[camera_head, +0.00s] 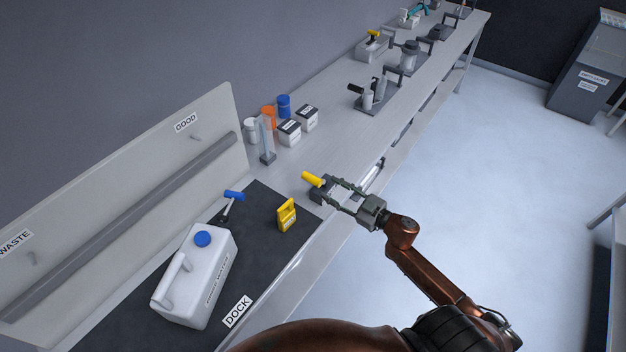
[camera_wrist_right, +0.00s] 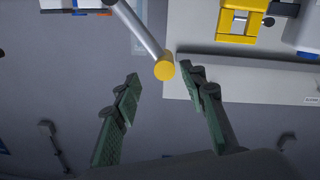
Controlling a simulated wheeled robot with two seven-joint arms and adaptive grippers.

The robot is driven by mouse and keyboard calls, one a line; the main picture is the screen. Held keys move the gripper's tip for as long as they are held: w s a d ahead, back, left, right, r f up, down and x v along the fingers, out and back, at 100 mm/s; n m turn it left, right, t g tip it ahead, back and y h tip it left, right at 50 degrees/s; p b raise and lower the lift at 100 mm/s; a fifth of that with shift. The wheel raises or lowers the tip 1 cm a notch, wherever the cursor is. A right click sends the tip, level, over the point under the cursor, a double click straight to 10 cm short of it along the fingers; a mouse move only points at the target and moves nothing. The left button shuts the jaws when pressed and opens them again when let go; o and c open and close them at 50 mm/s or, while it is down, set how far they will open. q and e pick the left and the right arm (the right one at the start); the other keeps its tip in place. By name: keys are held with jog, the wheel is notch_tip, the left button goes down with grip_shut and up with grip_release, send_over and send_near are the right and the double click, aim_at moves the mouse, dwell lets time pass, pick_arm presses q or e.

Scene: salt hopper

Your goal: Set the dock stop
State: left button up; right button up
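A yellow block with an opening (camera_head: 286,216) stands on the mat and shows in the wrist view (camera_wrist_right: 239,22). My left gripper is not in view.
A white jug with a blue cap (camera_head: 196,278) and a blue-handled lever (camera_head: 233,196) are on the mat, by an upright board (camera_head: 120,190). Bottles and small boxes (camera_head: 290,131) stand behind. Bench fixtures (camera_head: 375,95) line the far end.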

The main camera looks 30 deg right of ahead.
aim_at(313, 180)
jog(key=shift+w+a+r+n+y, duration=0.1)
jog(key=shift+w+a+n+y, duration=0.2)
jog(key=shift+w+a, duration=0.15)
jog(key=x, duration=0.6)
jog(key=shift+w+a, duration=0.1)
jog(key=shift+w, duration=0.3)
jog(key=shift+c, duration=0.3)
grip_shut()
